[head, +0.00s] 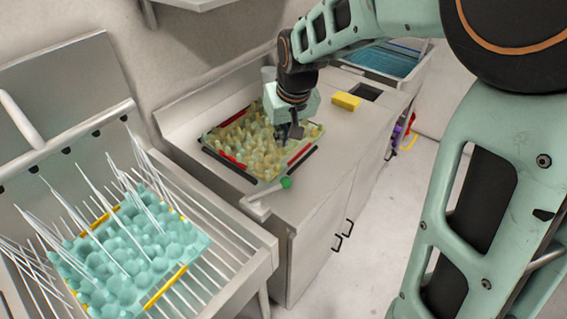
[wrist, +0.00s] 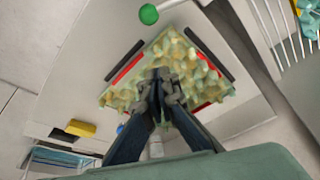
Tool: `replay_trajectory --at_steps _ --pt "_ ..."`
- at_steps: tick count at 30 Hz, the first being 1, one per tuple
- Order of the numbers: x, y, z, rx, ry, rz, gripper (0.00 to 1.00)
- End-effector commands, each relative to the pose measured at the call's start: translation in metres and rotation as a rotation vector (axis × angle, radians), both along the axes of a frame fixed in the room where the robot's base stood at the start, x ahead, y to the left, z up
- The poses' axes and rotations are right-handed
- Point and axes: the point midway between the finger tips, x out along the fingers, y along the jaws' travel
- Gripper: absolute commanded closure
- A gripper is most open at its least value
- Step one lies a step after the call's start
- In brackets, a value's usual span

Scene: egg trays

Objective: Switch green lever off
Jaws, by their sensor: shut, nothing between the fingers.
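The green round knob (head: 286,183) of the lever sits at the front edge of the counter, near the front corner of the yellowish egg tray (head: 265,178). A pale bar (head: 262,203) lies beside the knob, and I cannot tell how the two join. In the wrist view the green knob (wrist: 149,14) is at the top, beyond the tray. My gripper (head: 292,133) is shut and empty. It is over the egg tray, apart from the knob; its fingertips (wrist: 165,76) show against the tray in the wrist view.
Red and black bars (head: 300,156) edge the tray. A yellow block (head: 346,102) lies behind it, near a blue-bottomed basin (head: 388,62). At left, a rack with upright thin white spikes holds a teal egg tray (head: 130,243). Open floor (head: 375,230) lies in front of the counter.

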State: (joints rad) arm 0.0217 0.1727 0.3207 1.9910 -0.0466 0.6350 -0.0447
Motion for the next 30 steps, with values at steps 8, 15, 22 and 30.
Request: replay_trajectory --at_steps 8,15,22,30 --pt "0.006 0.003 -0.023 0.0 0.005 0.001 1.0" --pt "0.021 0.009 -0.064 0.0 0.005 0.001 1.0" --pt "0.027 0.01 -0.094 -0.001 0.001 0.001 1.0" --pt "0.0 0.0 -0.099 0.0 0.001 0.0 1.0"
